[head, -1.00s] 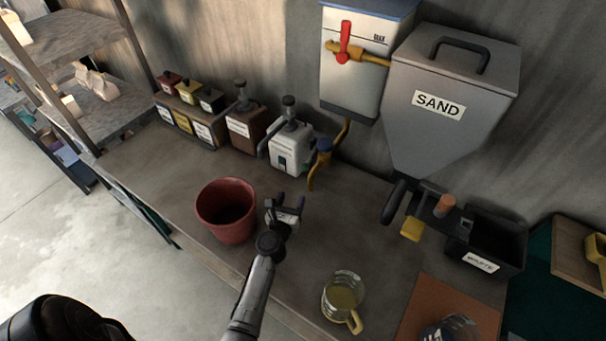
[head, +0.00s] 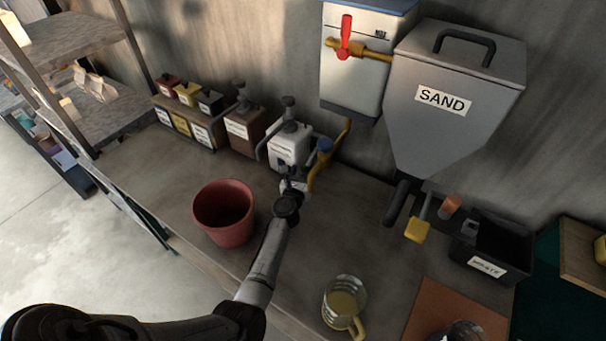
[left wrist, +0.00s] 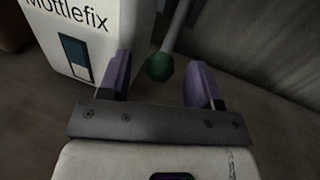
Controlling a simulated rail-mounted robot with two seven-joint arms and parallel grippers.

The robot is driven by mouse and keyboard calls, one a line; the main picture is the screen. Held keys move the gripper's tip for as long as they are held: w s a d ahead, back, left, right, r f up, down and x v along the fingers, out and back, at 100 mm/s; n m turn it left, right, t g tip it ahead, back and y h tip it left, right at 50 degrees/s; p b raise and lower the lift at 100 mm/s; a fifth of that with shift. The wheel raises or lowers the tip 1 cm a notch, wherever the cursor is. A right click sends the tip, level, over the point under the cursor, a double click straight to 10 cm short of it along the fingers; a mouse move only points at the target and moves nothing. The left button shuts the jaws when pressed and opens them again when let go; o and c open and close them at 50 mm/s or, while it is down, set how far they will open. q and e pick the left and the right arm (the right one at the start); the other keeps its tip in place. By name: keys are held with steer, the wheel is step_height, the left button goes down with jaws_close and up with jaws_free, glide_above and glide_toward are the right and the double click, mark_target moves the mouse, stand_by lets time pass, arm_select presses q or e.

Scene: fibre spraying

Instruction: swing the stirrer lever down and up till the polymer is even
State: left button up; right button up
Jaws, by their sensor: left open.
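A white canister (head: 287,148) marked "Mottlefix" stands against the wall; it also shows in the left wrist view (left wrist: 75,25) with a small dark window (left wrist: 76,58). Beside it in the left wrist view is a grey lever ending in a green knob (left wrist: 160,66). My left gripper (head: 294,178) is just in front of the canister in the head view. In the left wrist view its two purple fingers are apart (left wrist: 158,78), with the knob in line with the gap, seemingly just beyond it. The knob is hidden in the head view. My right gripper is not in view.
A yellow pipe (head: 321,165) with a blue handle stands just right of my left gripper. A red bucket (head: 225,222) is left of my arm, and a glass jug (head: 344,297) is to the right. The sand hopper (head: 445,105) overhangs the bench at right.

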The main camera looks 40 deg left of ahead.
arm_select(q)
jaws_close()
stand_by(0.6)
